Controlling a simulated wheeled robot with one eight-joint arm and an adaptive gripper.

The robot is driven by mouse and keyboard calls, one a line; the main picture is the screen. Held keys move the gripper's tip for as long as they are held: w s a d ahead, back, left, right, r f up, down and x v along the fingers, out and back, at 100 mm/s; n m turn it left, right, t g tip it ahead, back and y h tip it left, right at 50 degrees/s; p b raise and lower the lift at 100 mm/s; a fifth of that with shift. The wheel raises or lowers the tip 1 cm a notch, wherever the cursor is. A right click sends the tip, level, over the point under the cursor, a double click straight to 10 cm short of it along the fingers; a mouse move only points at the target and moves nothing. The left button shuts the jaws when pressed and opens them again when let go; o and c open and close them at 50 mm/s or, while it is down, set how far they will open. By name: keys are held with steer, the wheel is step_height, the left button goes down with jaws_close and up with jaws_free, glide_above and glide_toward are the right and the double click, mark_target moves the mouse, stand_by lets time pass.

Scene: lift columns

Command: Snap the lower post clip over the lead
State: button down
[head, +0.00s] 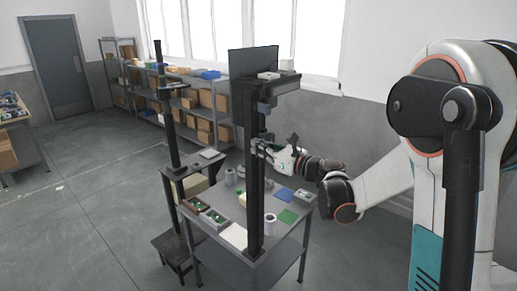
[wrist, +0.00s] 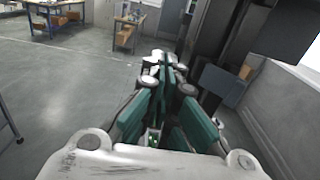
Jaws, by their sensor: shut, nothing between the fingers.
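A dark lift column (head: 254,185) stands on the grey work table (head: 285,243) in the head view, with a monitor (head: 253,62) at its top. My gripper (head: 258,146) reaches in from the right at about the column's mid height, its fingertips close to or against the post; I cannot tell if they touch. In the wrist view my gripper (wrist: 166,62) has its teal fingers together at the tips, with nothing seen between them. The dark column (wrist: 204,32) rises just right of the fingertips there. The lower post clip and the lead are too small or hidden to make out.
The table holds grey cups (head: 270,224), a green mat (head: 288,216), a blue mat (head: 284,195) and bins with green parts (head: 212,218). A second column (head: 169,120) stands behind on the left. Shelves with boxes (head: 206,98) line the wall.

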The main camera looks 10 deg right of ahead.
mark_target(274, 138)
steer(key=shift+b+v, duration=0.35)
steer(key=shift+v, duration=1.8)
steer(key=shift+w, duration=0.1)
steer(key=shift+w+d+b, duration=0.2)
steer(key=shift+w+d, duration=0.6)
steer(key=shift+d, duration=0.35)
steer(key=shift+w+d+b, duration=0.25)
steer(key=shift+w+d, duration=0.55)
steer(key=shift+d, duration=0.3)
steer(key=shift+w+d+b, duration=0.2)
steer(key=shift+w+d, duration=0.6)
steer(key=shift+d, duration=0.35)
steer(key=shift+w+a, duration=0.4)
steer(key=shift+w, duration=0.2)
